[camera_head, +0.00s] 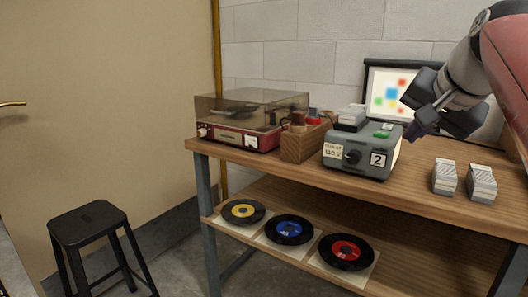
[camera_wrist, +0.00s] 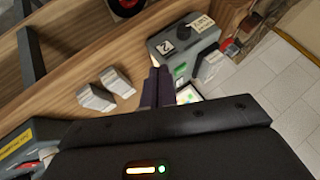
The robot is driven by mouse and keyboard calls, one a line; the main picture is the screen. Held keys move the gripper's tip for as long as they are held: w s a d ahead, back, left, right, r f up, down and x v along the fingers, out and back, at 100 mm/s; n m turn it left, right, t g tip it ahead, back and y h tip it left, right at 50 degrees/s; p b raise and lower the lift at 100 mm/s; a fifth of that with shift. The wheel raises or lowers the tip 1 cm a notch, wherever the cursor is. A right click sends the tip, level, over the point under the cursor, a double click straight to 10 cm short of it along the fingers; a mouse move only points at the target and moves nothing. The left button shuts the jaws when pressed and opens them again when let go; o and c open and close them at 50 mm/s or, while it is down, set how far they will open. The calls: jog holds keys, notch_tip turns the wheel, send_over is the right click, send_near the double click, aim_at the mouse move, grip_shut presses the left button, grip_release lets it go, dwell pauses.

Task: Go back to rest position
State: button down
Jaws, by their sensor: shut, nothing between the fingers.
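My gripper (camera_head: 416,132) is at the upper right of the head view, in the air above the wooden table (camera_head: 420,199), just right of a grey box labelled 2 (camera_head: 375,172). Its dark fingers are together and empty. In the wrist view the fingers (camera_wrist: 157,84) point toward the table, with the grey box (camera_wrist: 170,38) beyond them to the right. My arm comes in from the right edge and hides part of the table's back right.
Two striped white blocks (camera_head: 445,177) stand on the right of the table. A wooden box (camera_head: 304,143) and a record player (camera_head: 248,120) stand on the left. A bright framed panel (camera_head: 384,91) is behind. Records (camera_head: 289,229) lie on the lower shelf. A black stool (camera_head: 88,222) is front left.

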jog(key=s+a+f+n+g, duration=0.1)
jog(key=s+a+f+n, duration=0.1)
jog(key=s+f, duration=0.4)
jog(key=s+a+f+n+g, duration=0.1)
jog(key=s+a+f+n, duration=0.2)
jog(key=f, duration=1.1)
jog(key=s+a+f+n+g, duration=0.1)
jog(key=s+a+f+n, duration=0.1)
jog(key=s+a+f, duration=0.4)
notch_tip(320, 180, down, 4)
jog(key=s, duration=0.2)
jog(key=shift+s+f+n, duration=0.15)
jog(key=shift+s+n, duration=0.15)
jog(key=shift+n, duration=0.1)
